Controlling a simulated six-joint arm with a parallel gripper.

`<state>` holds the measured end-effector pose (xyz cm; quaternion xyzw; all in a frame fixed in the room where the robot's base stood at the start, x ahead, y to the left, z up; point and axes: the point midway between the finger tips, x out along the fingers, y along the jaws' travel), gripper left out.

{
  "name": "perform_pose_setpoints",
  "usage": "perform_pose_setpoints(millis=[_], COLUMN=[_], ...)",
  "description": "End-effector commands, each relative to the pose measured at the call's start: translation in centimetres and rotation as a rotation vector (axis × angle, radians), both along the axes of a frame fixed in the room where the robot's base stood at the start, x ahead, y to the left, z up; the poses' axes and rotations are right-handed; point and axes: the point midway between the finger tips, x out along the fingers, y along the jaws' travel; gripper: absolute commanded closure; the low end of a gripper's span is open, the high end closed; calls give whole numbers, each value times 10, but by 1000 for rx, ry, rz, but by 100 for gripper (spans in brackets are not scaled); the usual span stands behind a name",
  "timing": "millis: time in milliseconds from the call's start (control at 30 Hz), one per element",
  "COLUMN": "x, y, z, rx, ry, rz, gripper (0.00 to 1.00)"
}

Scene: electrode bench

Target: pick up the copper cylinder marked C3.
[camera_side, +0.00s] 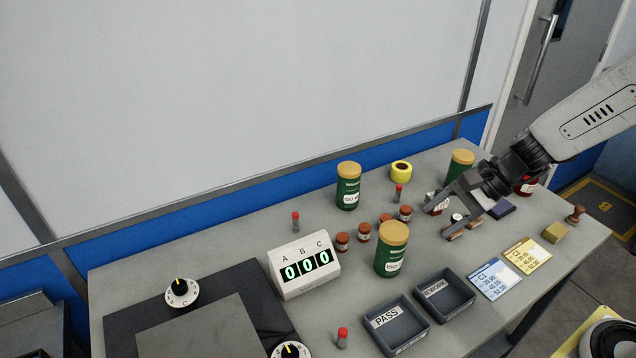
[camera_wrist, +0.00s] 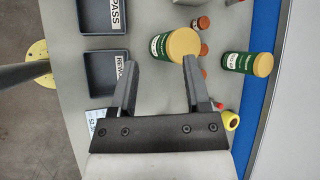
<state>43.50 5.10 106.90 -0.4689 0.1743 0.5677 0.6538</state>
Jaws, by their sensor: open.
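Several small copper cylinders stand in a loose row on the bench; their marks are too small to read, so I cannot tell which is C3. In the side view they are a left one (camera_side: 342,242), a second (camera_side: 364,232), one partly behind a green can (camera_side: 386,219) and a right one (camera_side: 405,212). The wrist view shows some of them, including a top one (camera_wrist: 202,23), beyond the fingers and partly hidden by the can. My gripper (camera_side: 440,221) is open above the bench, right of the row. Its fingers also show in the wrist view (camera_wrist: 160,62), with no object gripped.
A green can with a yellow lid (camera_side: 392,252) stands in front of the row; another (camera_side: 348,188) stands behind. PASS (camera_side: 395,325) and REWORK (camera_side: 444,294) trays lie in front. A counter display (camera_side: 304,265) is left. A yellow tape roll (camera_side: 401,171) is behind.

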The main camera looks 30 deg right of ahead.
Motion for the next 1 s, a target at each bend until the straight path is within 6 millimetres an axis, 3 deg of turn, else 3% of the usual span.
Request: perform_pose_setpoints(millis=[367,800,1000], x=[52,102,102], y=[-18,-78,-77], z=[9,13,-25], rx=[367,747,750], ry=[77,86,93], rz=[-498,-1013,-1019], gripper=[39,39,39])
